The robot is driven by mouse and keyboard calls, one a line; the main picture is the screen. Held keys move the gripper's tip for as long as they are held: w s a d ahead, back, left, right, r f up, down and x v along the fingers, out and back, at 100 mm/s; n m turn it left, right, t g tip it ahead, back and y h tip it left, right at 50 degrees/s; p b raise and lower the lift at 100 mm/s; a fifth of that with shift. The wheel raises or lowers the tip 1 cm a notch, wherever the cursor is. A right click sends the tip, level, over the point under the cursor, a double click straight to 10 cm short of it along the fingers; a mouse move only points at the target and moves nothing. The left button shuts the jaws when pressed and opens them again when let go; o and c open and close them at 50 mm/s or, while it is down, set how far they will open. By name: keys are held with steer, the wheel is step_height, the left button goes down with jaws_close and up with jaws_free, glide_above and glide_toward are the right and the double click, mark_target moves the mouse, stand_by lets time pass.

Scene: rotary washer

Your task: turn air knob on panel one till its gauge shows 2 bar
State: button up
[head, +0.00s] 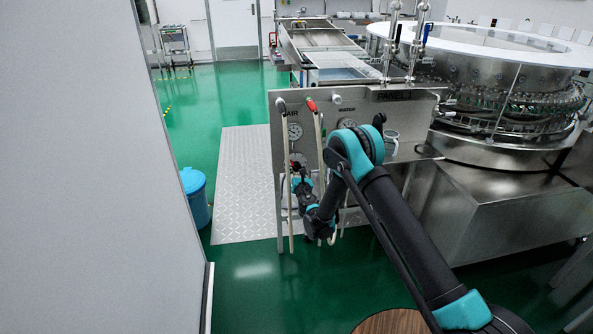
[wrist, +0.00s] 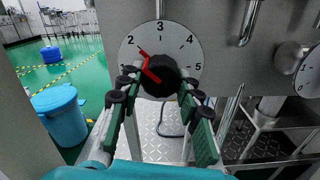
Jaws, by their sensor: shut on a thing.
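The black air knob (wrist: 160,80) sits in front of a round white dial (wrist: 186,58) numbered 1 to 5 in the wrist view. A red pointer (wrist: 147,62) at the knob leans up and left, its tip close to the 2. My gripper (wrist: 158,86) is shut on the knob, with one finger on each side. In the head view my gripper (head: 298,170) is at the lower left of the steel panel (head: 370,104), below the AIR gauge (head: 295,131). That gauge is too small to read, and my arm hides part of the panel.
Hoses (head: 319,140) hang down the panel front close to my gripper. The WATER gauge (head: 347,123) is to the right. A blue bin (head: 194,196) stands at left, and a grey wall (head: 90,170) fills the near left.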

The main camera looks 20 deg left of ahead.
mark_target(296, 164)
stand_by(0.3)
steer(key=o, duration=1.2)
steer(key=shift+r, duration=0.1)
step_height(296, 164, up, 10)
steer(key=shift+f, duration=0.1)
